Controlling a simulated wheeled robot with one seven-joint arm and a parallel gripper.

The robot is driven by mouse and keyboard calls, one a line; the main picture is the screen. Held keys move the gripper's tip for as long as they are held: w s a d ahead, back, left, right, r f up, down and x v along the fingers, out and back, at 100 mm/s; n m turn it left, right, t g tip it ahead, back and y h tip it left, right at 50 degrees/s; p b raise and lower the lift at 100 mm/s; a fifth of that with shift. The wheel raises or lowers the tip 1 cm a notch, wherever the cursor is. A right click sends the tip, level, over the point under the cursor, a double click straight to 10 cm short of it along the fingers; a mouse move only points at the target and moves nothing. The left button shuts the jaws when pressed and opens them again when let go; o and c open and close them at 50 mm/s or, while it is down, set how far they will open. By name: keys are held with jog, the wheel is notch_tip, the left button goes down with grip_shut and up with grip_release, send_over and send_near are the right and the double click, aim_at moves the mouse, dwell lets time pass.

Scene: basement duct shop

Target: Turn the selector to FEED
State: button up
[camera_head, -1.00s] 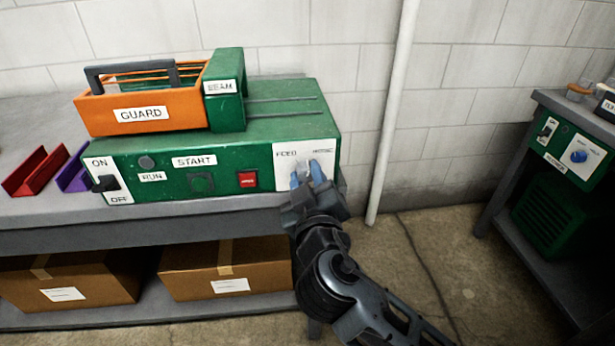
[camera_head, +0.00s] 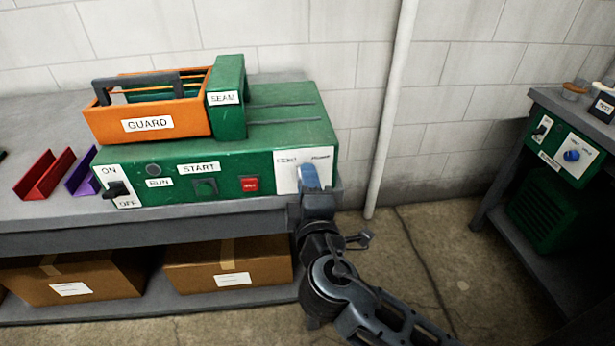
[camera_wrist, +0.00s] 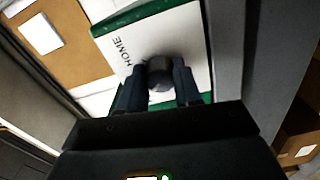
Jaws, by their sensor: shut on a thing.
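The selector knob (camera_wrist: 160,72) is a dark grey round knob on a white plate (camera_head: 286,180) at the right end of the green machine's front. In the wrist view it sits between the two fingers of my gripper (camera_wrist: 160,88). My gripper (camera_head: 309,177) is shut on it; the head view shows the fingers nearly edge-on, hiding the knob. The plate has a blurred label at its upper left and another at its upper right. The wrist view shows HOME beside the knob. Which label the knob points to cannot be told.
The green machine (camera_head: 240,160) stands on a grey bench (camera_head: 60,215) and carries an orange guard (camera_head: 185,124). An ON/OFF switch (camera_head: 116,189), a START button (camera_head: 206,188) and a red button (camera_head: 249,184) lie left of the plate. A pale pipe (camera_head: 387,120) runs behind, to the right.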

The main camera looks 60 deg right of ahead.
jog(key=shift+n+p, duration=0.3)
jog(key=shift+n, duration=0.4)
jog(key=shift+a, duration=0.1)
jog(key=o, duration=1)
jog(key=shift+o, duration=0.2)
jog(key=b+v, duration=0.2)
jog(key=v, duration=0.5)
jog(key=shift+s+a, duration=0.2)
jog(key=shift+a, duration=0.1)
